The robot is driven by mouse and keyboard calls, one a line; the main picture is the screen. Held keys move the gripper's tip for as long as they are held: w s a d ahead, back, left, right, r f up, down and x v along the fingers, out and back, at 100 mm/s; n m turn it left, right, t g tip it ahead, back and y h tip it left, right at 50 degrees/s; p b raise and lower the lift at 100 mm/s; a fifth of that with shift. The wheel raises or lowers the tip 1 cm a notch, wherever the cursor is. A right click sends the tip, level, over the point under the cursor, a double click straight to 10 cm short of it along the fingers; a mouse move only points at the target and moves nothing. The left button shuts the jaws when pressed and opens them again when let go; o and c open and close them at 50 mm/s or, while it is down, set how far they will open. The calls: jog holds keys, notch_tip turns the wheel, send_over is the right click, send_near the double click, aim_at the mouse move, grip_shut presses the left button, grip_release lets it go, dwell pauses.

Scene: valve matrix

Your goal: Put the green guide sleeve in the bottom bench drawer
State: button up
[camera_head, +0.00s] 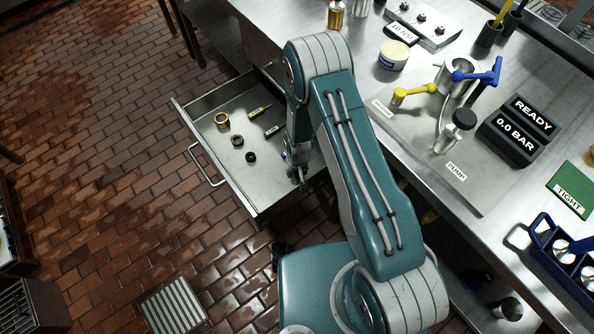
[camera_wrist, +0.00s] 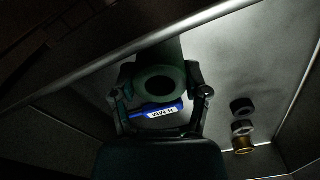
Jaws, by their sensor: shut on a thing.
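The green guide sleeve (camera_wrist: 166,55) is a dark green hollow tube between the two fingers of my gripper (camera_wrist: 161,84) in the wrist view, its round bore facing the camera. My gripper is shut on it. In the head view my gripper (camera_head: 299,178) is over the right part of an open metal bench drawer (camera_head: 210,147), and the sleeve cannot be made out there. The drawer's floor also shows beyond the sleeve in the wrist view (camera_wrist: 226,70). The height of the sleeve above the floor is hard to tell. Whether this is the bottom drawer is not clear.
A blue labelled piece (camera_wrist: 163,110) lies just below the sleeve in the wrist view. The steel bench (camera_head: 345,72) edge is at right.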

jog(key=shift+a, duration=0.1)
jog(key=o, duration=1.3)
notch_tip(320, 180, up, 12)
jog(key=shift+r, duration=0.1)
jog(key=s+d+r+m+t, duration=0.1)
jog(key=d+r, duration=0.2)
jog(key=r, duration=1)
jog(key=s+d+r+t, duration=0.2)
jog(key=d+r, duration=0.2)
jog(key=r, duration=0.9)
jog(key=s+d+r, duration=0.1)
jog(key=s+r, duration=0.3)
jog(key=s, duration=0.1)
jog(key=s+d+r+t, duration=0.1)
jog(key=s+d+r, duration=0.1)
jog(key=s+r, duration=0.3)
jog(key=s+d+r+m+t, duration=0.1)
jog(key=s+d+r, duration=0.1)
jog(key=s+r, duration=0.2)
jog(key=shift+s+d+r, duration=0.15)
jog(key=shift+s, duration=0.65)
